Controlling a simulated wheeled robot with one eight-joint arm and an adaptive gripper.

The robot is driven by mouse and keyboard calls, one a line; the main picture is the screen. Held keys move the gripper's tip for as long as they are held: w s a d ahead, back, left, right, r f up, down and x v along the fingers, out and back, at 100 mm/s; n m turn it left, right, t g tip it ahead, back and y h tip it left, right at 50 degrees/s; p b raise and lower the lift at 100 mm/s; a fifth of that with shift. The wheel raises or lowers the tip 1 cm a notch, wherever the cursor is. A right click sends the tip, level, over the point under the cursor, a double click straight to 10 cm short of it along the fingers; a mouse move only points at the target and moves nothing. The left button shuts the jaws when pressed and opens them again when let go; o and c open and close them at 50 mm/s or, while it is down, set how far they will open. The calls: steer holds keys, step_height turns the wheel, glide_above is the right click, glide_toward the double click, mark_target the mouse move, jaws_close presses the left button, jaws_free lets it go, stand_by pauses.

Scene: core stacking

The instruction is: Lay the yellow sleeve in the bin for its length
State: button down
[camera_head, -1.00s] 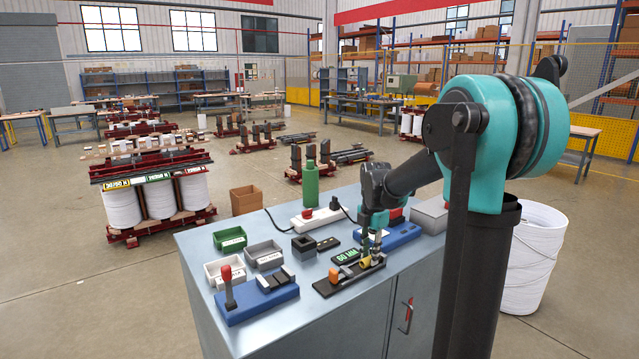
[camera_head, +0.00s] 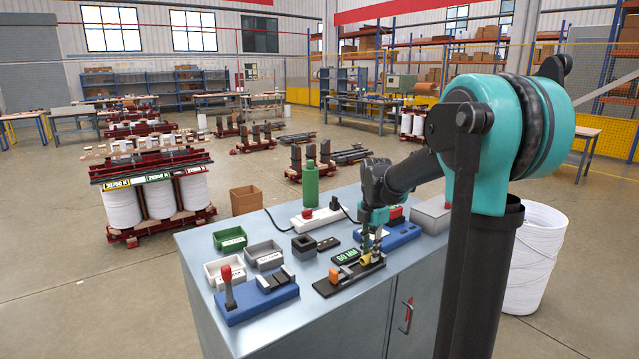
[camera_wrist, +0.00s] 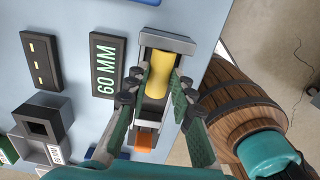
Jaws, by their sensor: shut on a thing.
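The yellow sleeve (camera_head: 365,260) lies along a dark gauge fixture (camera_head: 335,287) on the grey bench. In the wrist view the sleeve (camera_wrist: 159,73) sits between the fingertips of my gripper (camera_wrist: 158,86), which is shut on it; it shows no clear lift off the fixture. In the head view my gripper (camera_head: 370,250) points down at the fixture's far end. A green bin (camera_head: 230,239), a white bin (camera_head: 226,271) and a grey bin (camera_head: 264,257) stand left of the fixture. A plate reading 60 MM (camera_wrist: 107,64) lies beside the fixture.
A blue block with a red-topped post (camera_head: 258,302) stands at the front left. A dark square socket (camera_head: 304,245), a red-button box (camera_head: 314,217) and a green bottle (camera_head: 310,184) are further back. A wooden barrel (camera_wrist: 238,82) shows beyond the bench edge.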

mark_target(370, 255)
steer(key=shift+r, duration=3.5)
